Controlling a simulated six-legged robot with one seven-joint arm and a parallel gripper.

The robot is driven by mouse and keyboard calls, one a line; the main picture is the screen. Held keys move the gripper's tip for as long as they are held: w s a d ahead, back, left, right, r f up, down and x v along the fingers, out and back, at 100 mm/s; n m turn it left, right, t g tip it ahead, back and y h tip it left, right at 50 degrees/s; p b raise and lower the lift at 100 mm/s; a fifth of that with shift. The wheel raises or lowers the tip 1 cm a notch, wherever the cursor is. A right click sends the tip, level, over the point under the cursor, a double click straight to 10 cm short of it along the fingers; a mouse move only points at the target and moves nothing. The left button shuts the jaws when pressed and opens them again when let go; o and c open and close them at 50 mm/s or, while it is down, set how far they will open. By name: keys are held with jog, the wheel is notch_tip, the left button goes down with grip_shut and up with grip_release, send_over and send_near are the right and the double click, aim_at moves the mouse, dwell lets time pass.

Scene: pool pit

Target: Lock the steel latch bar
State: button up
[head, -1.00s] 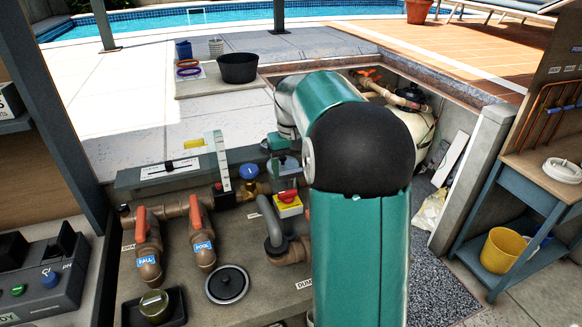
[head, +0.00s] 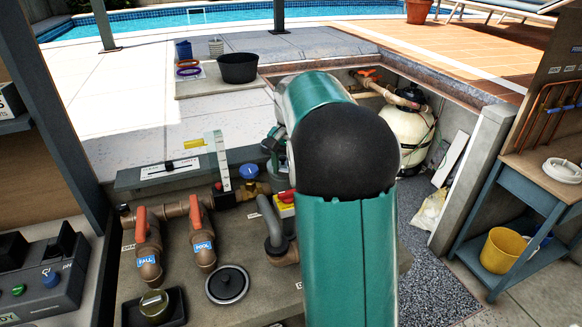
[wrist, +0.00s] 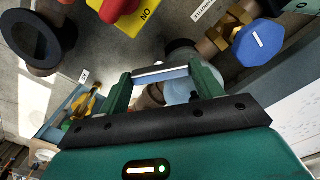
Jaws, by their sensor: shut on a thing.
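In the wrist view my gripper (wrist: 163,84) has its two green fingers apart, with a pale grey metal bar (wrist: 160,71), which looks like the steel latch bar, spanning between their tips. The jaws are shut on it. A rounded pale blue-grey shape and a brown pipe show blurred behind the fingers. In the head view my green arm and its black elbow cover most of the gripper and the bar. Only a small part of the wrist end shows, just above the valve with the blue knob (head: 249,172). Whether the bar is seated in anything is hidden.
A red and yellow switch (wrist: 125,12) is close above the fingers in the wrist view. A grey hooked pipe (head: 270,222) and two orange-handled valves, one marked POOL (head: 203,246), stand to the left of my arm. A sand filter (head: 410,135) stands behind at right.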

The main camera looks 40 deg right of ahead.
jog(key=m, duration=1)
jog(key=shift+m, duration=0.4)
jog(key=o, duration=1)
notch_tip(320, 180, up, 14)
jog(key=shift+f, duration=0.1)
dwell(0.4)
